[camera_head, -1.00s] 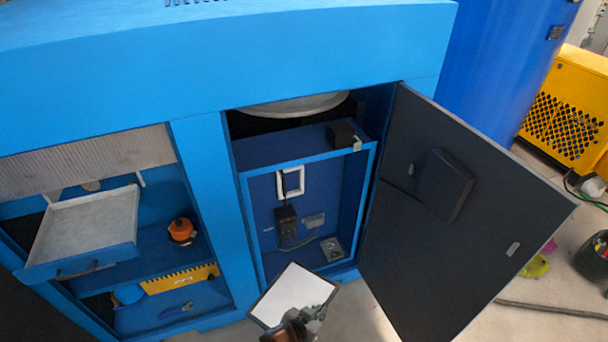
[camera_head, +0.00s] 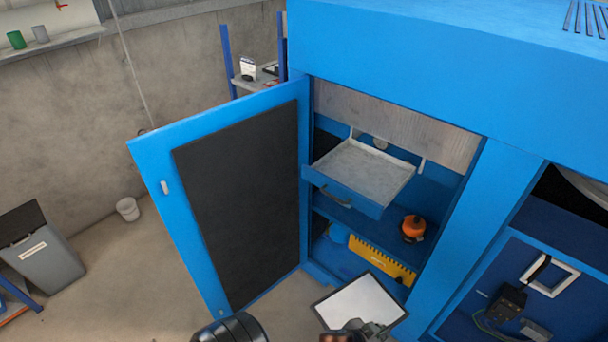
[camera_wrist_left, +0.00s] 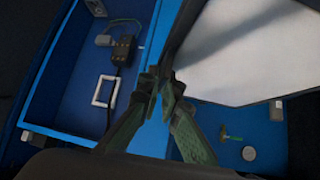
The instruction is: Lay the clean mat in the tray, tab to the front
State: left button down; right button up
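The mat (camera_head: 362,300) is a white sheet with a dark edge, low in the head view. My left gripper (camera_head: 366,331) is at its near edge; in the left wrist view the fingers (camera_wrist_left: 162,86) come together at the edge of the mat (camera_wrist_left: 255,45) and appear shut on it. The tab is hidden. The tray (camera_head: 345,196) is a pulled-out blue-fronted drawer with a pale floor and a dark handle, inside the open left bay. The mat is apart from it, lower and nearer. My right gripper is not in view.
The open blue door (camera_head: 150,165) with a dark panel stands left of the bay. An orange object (camera_head: 413,228) sits on the shelf below the tray, above a yellow strip (camera_head: 380,260). A blue post (camera_head: 490,210) separates the right bay. A grey bin (camera_head: 45,262) stands far left.

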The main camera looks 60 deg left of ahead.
aim_at(362, 174)
jog(key=u, duration=1.4)
